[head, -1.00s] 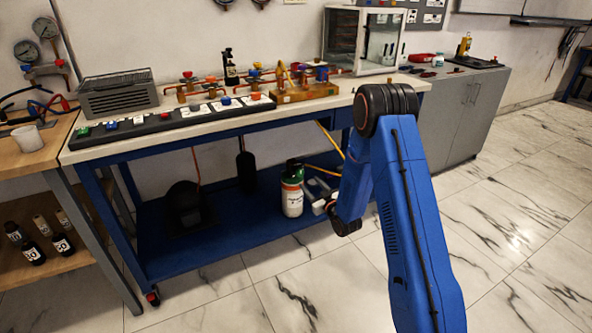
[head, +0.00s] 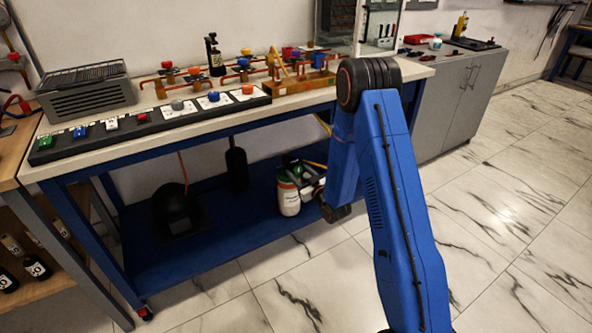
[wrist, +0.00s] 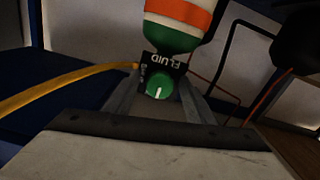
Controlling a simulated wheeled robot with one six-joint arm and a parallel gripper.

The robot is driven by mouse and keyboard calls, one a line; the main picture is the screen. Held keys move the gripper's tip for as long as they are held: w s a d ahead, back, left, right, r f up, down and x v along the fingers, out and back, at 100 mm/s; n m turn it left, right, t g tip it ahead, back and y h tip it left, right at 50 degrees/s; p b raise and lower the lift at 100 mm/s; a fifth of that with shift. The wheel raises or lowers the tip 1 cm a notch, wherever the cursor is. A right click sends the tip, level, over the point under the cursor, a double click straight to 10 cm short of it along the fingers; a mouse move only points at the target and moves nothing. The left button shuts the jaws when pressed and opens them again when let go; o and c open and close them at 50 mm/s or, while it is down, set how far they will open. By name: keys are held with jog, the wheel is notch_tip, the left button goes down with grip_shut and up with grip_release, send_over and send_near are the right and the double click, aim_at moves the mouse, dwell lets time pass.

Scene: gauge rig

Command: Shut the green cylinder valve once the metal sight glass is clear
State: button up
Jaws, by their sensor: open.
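The green valve knob (wrist: 159,86) has a white pointer mark and sits on a black plate reading "FLUID" (wrist: 166,61). Its cylinder (wrist: 178,22), with white, green and orange bands, appears upside down in the wrist view. In the head view the cylinder (head: 288,199) stands on the blue lower shelf. My gripper (wrist: 160,92) is open, its fingers on either side of the knob; I cannot tell whether they touch it. In the head view my arm hides the gripper. I cannot make out the metal sight glass or its state among the small bench-top fittings.
A yellow hose (wrist: 60,86) runs to the valve's left in the wrist view. The blue lower shelf (head: 222,222) also holds dark objects left of the cylinder. The bench top (head: 58,166) above carries coloured-knob pipework (head: 167,66) and a row of buttons. The marble floor in front is free.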

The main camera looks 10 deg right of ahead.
jog(key=shift+c, duration=0.6)
jog(key=c, duration=1)
jog(key=shift+o, duration=0.2)
jog(key=shift+m, duration=0.4)
jog(key=m, duration=0.3)
jog(key=shift+m, duration=0.4)
jog(key=m, duration=1.3)
jog(key=shift+o, duration=0.2)
jog(key=shift+m, duration=0.3)
